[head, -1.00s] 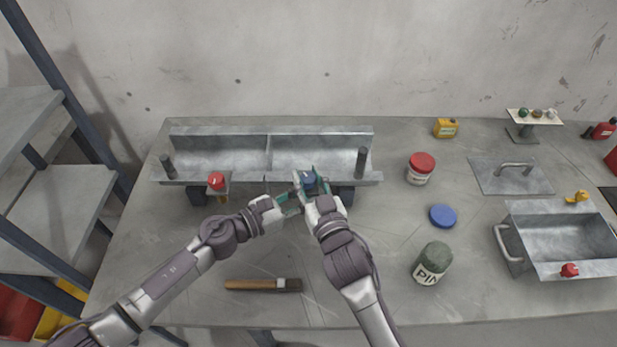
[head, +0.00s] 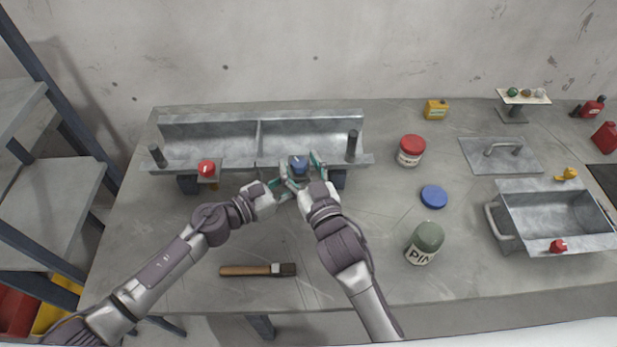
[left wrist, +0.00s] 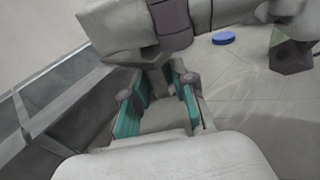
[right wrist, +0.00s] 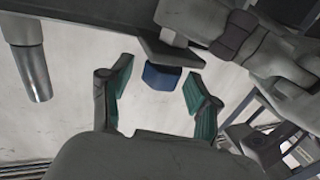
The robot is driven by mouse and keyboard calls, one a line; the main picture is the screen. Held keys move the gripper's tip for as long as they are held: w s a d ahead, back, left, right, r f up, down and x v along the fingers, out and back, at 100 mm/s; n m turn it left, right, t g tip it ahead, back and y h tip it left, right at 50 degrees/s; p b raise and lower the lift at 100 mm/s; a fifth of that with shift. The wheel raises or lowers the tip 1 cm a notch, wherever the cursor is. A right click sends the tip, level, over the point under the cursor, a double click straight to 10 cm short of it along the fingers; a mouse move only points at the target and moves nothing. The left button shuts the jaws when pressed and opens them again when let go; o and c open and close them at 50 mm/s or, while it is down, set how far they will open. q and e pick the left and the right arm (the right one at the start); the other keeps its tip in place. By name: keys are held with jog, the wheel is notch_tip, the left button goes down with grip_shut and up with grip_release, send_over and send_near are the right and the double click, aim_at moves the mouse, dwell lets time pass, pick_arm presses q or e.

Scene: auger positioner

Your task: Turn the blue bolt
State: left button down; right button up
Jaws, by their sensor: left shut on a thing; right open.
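The blue bolt (head: 299,165) has a square-looking head with a white mark and stands at the front edge of the metal trough, right of the red bolt (head: 207,168). In the right wrist view the blue bolt (right wrist: 162,77) shows below a grey plate (right wrist: 170,48), between the spread fingers. My right gripper (head: 306,172) is open around the blue bolt, apart from it. My left gripper (head: 283,182) is at the bolt's left, shut on what looks like its grey bracket. In the left wrist view a grey part lies between the left gripper's fingers (left wrist: 160,98); the exact contact is hidden.
The metal trough (head: 205,135) with upright posts (head: 352,146) stands behind my grippers. A brush (head: 250,270) lies in front. A red-lidded can (head: 411,151), blue lid (head: 434,197), green can (head: 425,243) and metal box (head: 550,212) are at the right.

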jog(key=v, duration=1.1)
jog(key=shift+s, duration=0.1)
